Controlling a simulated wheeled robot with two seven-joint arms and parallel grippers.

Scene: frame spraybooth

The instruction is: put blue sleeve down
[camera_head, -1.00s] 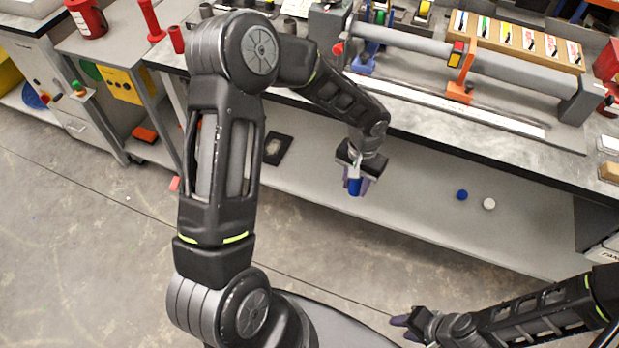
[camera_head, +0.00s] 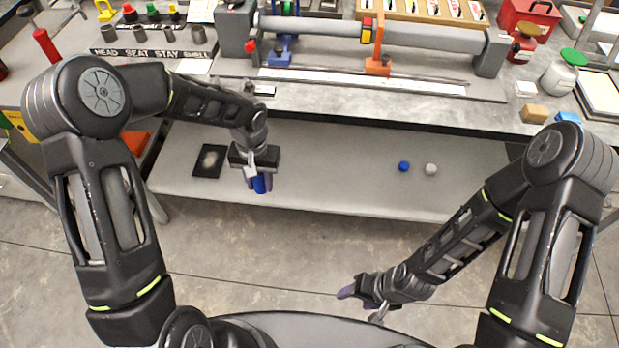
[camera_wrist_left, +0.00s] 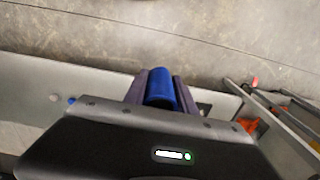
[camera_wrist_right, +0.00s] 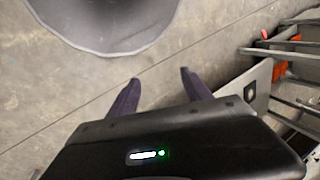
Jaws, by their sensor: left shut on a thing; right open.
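The blue sleeve (camera_head: 259,184) is a short blue cylinder held between the fingers of my left gripper (camera_head: 257,180). In the left wrist view the blue sleeve (camera_wrist_left: 160,88) sits between the two dark purple fingers, which press on its sides. My left gripper hangs in front of the bench, over the lower shelf's front part, clear of the worktop. My right gripper (camera_head: 352,295) is open and empty, low in front of the bench near my base. In the right wrist view the right gripper's fingers (camera_wrist_right: 158,92) are apart over bare floor.
The worktop (camera_head: 330,92) holds a long grey roller fixture (camera_head: 420,36) with an orange clamp. A labelled strip (camera_head: 150,54) with several grey sleeves stands at the left. The lower shelf (camera_head: 330,175) carries a black pad (camera_head: 209,161), a blue ball (camera_head: 404,166) and a white ball (camera_head: 431,169).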

